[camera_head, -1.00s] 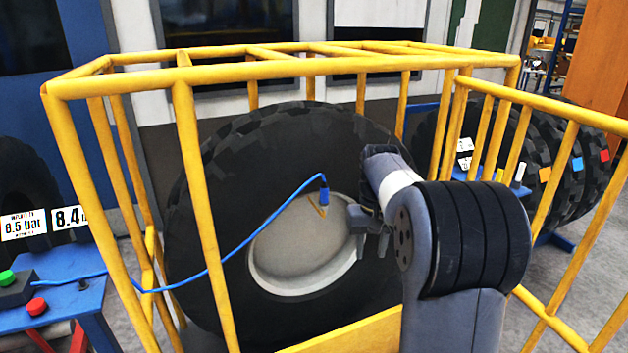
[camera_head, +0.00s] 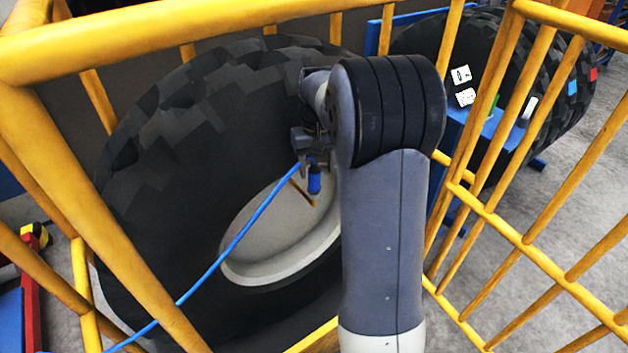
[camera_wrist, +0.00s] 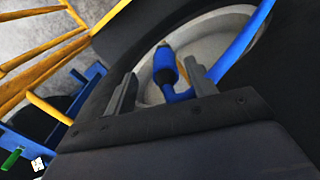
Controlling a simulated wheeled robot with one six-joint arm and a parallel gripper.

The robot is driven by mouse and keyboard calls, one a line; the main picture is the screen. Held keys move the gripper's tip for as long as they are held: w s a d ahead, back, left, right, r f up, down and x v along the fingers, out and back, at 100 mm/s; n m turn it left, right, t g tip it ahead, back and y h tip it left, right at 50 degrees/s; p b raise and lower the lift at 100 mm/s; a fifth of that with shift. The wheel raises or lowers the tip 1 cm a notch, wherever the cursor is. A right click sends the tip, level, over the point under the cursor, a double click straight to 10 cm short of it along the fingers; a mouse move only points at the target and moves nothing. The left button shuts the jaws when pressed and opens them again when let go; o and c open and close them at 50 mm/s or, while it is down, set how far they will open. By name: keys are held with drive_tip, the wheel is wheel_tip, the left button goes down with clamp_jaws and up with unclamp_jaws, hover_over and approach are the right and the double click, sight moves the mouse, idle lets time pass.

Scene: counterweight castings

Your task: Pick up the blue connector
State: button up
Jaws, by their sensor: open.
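The blue connector (camera_head: 314,181) sits at the end of a blue hose (camera_head: 243,232), in front of the pale wheel hub (camera_head: 262,240) of a large black tyre (camera_head: 160,200). A thin yellowish stem shows beside it at the hub. My gripper (camera_head: 308,150) is just above the connector in the head view, partly hidden by my arm. In the wrist view my gripper (camera_wrist: 160,70) is open, and the connector (camera_wrist: 165,66) appears between its two fingers with a gap on each side. I cannot tell how deep it lies between them.
A yellow bar cage (camera_head: 190,35) surrounds the tyre, with its top rail close in front and its side bars (camera_head: 520,235) at right. More tyres (camera_head: 490,60) and a blue stand (camera_head: 480,130) are outside the cage at right.

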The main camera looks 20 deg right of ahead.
sight(314, 180)
drive_tip(key=shift+w+f, duration=0.3)
drive_tip(key=shift+f, duration=0.35)
wheel_tip(314, 180, down, 4)
drive_tip(key=shift+w+a+f+p, duration=0.15)
drive_tip(key=shift+f+p, duration=0.05)
drive_tip(key=shift+p, duration=0.5)
drive_tip(key=c, duration=0.9)
drive_tip(key=shift+c, duration=0.4)
drive_tip(key=shift+r, duration=0.2)
